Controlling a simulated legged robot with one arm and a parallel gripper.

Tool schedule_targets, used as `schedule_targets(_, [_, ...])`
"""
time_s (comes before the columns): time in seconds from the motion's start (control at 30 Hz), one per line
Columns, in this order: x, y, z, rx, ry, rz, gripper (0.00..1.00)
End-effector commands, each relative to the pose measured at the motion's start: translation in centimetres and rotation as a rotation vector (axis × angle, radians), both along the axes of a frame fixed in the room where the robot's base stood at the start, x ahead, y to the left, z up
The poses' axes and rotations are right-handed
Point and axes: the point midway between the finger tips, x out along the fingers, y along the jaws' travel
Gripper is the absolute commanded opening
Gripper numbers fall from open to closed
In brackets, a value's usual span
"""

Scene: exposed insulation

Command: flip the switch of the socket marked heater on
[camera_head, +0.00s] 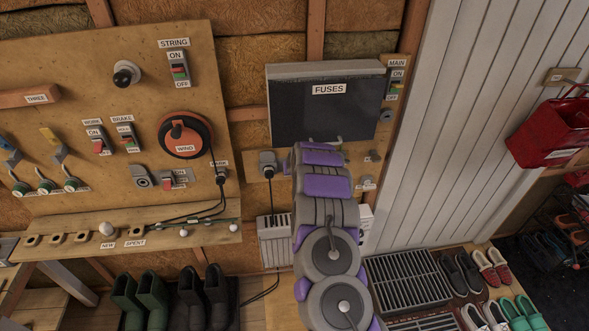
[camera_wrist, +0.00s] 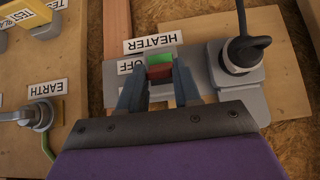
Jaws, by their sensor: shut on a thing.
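In the wrist view, the heater socket's switch (camera_wrist: 160,72) has a green part and a red part on a grey plate. A HEATER label (camera_wrist: 153,43) is beside it, and an OFF label (camera_wrist: 137,65) is partly covered by a finger. My gripper (camera_wrist: 158,84) has one finger on each side of the switch and is shut on it. In the head view, the plug (camera_head: 268,160) shows left of my arm, which hides the switch and my gripper's tips.
An EARTH label (camera_wrist: 40,87) and clip (camera_wrist: 35,117) are close to my gripper's left in the wrist view. A dark FUSES box (camera_head: 325,110) is above my arm, with the MAIN switch (camera_head: 394,85) at its right. A panel of other switches (camera_head: 70,65) stands left.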

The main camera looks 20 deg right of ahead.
Motion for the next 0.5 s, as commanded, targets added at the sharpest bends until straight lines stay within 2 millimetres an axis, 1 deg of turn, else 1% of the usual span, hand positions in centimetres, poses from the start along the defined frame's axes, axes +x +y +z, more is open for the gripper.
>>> schedule_targets(0.03, [0.21,-0.02,0.28,-0.002,-0.005,0.001,0.02])
schedule_targets(0.37, [0.29,-0.02,0.29,-0.002,-0.005,0.001,0.02])
schedule_targets(0.4, [0.3,-0.02,0.3,-0.002,-0.005,0.001,0.34])
schedule_targets(0.5, [0.26,-0.02,0.27,-0.002,-0.004,0.001,0.43])
